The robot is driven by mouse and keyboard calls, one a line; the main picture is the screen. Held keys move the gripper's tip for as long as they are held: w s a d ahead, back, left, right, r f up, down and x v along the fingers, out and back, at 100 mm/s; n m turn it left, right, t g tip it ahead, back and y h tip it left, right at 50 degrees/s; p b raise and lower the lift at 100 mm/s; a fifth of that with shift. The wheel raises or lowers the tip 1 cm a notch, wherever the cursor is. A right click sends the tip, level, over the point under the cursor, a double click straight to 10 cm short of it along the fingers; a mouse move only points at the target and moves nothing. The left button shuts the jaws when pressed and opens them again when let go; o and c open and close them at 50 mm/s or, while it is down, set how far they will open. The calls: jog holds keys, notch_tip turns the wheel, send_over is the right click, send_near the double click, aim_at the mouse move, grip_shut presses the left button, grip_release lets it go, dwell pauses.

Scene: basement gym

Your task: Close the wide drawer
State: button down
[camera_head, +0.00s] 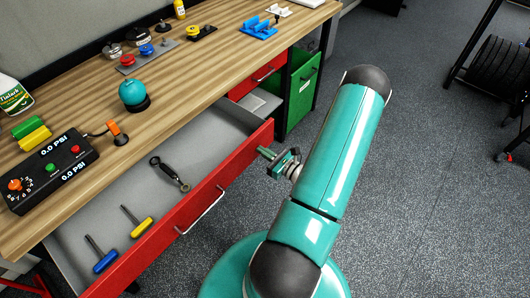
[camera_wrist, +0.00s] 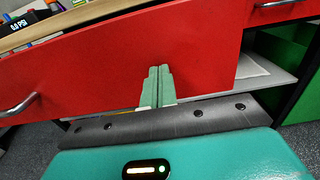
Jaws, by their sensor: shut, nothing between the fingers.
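The wide drawer (camera_head: 180,222) has a red front and stands open under the wooden workbench. In the wrist view its red front (camera_wrist: 100,75) fills much of the picture, with a metal handle (camera_wrist: 18,105) at the left. My gripper (camera_head: 265,152) is at the right end of the red front, on its outer side. In the wrist view the two green fingers of my gripper (camera_wrist: 160,72) are together and empty, with their tips in front of the red panel. I cannot tell whether they touch it. Inside the drawer lie a wrench (camera_head: 169,173), a yellow-handled tool (camera_head: 138,224) and a blue-handled tool (camera_head: 102,257).
A smaller red drawer (camera_head: 262,73) and a green cabinet (camera_head: 303,86) are right of the wide drawer. On the workbench (camera_head: 190,88) stand a control box (camera_head: 52,168), a teal round object (camera_head: 133,93) and a spray bottle (camera_head: 12,95). The floor (camera_head: 430,180) at right is clear up to a weight rack (camera_head: 495,70).

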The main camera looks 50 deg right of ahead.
send_near(212, 126)
jog(key=w+r, duration=0.1)
jog(key=w, duration=0.2)
jog(key=w+r, duration=0.2)
jog(key=w, duration=0.1)
jog(key=w+r, duration=0.1)
jog(key=w, duration=0.2)
jog(key=shift+w+d+r, duration=0.15)
jog(key=shift+w+r, duration=0.3)
jog(key=shift+w, duration=0.1)
